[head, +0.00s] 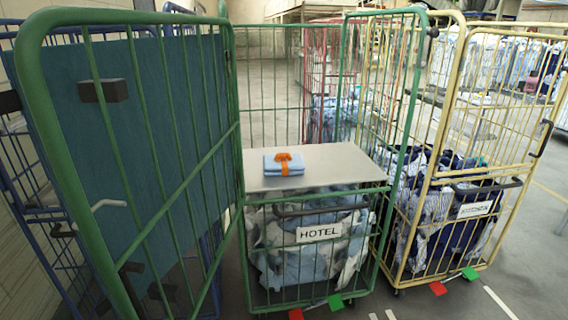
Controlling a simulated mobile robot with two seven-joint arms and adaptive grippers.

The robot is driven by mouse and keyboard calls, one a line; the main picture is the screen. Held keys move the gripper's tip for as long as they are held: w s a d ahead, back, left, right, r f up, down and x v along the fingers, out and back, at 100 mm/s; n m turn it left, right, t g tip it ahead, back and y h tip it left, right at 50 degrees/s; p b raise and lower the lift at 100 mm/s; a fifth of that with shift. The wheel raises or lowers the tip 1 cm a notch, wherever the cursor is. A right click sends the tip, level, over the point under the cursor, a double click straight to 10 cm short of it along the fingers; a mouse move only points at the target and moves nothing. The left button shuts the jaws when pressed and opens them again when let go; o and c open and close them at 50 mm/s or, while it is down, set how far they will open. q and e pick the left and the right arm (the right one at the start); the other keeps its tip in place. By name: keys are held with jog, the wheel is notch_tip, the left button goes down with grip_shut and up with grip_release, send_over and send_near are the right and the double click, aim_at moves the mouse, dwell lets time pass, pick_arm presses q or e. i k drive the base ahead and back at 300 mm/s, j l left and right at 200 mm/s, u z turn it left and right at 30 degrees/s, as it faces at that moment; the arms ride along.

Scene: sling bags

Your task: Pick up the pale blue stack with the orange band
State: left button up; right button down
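The pale blue stack (271,168) is a small, flat folded bundle. An orange band (290,168) with a raised knot or loop on top goes around its right part. The stack lies flat on the left half of a grey shelf board (340,165) inside the green cage cart (314,198). Nothing touches it from above. Neither of my grippers shows in the head view.
The green cart's door (187,130) stands swung open at the left. Linen and a HOTEL sign (320,233) are below the shelf. A yellow cage cart (442,180) full of bags stands close on the right. A blue cart (38,165) is far left.

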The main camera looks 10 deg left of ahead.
aim_at(282, 163)
jog(key=i+l+u, duration=0.1)
jog(key=l, duration=0.2)
jog(key=i+l+u, duration=0.25)
jog(key=l, duration=0.45)
jog(key=i+l+u, duration=0.25)
jog(key=l, duration=0.45)
jog(key=i+l+u, duration=0.15)
jog(key=l, duration=0.25)
